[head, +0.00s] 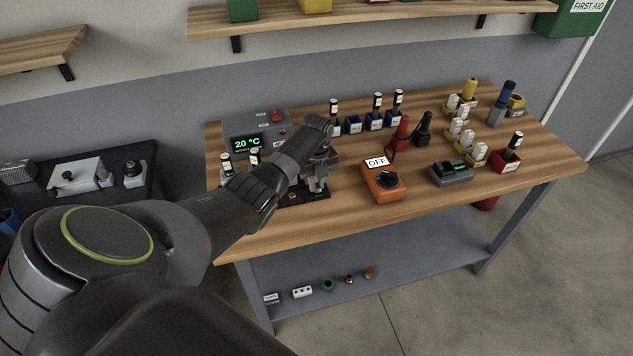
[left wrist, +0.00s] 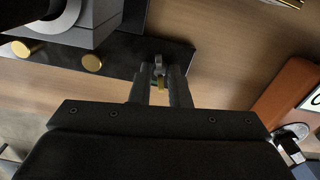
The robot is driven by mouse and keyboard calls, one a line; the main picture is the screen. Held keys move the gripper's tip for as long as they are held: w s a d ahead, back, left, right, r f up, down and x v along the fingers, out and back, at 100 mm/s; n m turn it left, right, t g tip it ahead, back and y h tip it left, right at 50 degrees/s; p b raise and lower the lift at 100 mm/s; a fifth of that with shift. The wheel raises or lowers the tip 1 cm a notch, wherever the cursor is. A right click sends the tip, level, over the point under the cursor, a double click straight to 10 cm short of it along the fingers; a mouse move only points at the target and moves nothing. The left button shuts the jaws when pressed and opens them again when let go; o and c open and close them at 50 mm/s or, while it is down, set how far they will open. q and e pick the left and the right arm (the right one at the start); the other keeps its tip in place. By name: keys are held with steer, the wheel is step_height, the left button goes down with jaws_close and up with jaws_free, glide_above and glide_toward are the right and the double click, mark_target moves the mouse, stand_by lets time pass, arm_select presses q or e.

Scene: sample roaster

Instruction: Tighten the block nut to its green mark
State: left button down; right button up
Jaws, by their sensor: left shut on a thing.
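My left gripper (head: 318,184) reaches down over the dark base plate (head: 290,199) on the wooden bench. In the left wrist view my left gripper (left wrist: 160,88) is shut on a small piece at the plate's edge, grey at the top with a brass bit below. It looks like the block nut (left wrist: 162,83), mostly hidden between the fingers. A grey block (left wrist: 95,22) stands on the plate, with two brass knobs beside it. I cannot make out a green mark on the nut. My right gripper is not in view.
A grey box with a green 20 °C display (head: 247,143) stands behind the arm. Small bottles, red and black tools and a red holder (head: 506,160) stand farther right. The bench's front middle is clear.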

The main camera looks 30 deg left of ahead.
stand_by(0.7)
arm_select(q)
steer(key=c, duration=1.4)
jaws_free()
steer(key=shift+o, duration=0.2)
step_height(320, 180, up, 18)
steer(key=b, duration=0.1)
steer(key=shift+f, duration=0.25)
steer(key=shift+o, duration=0.4)
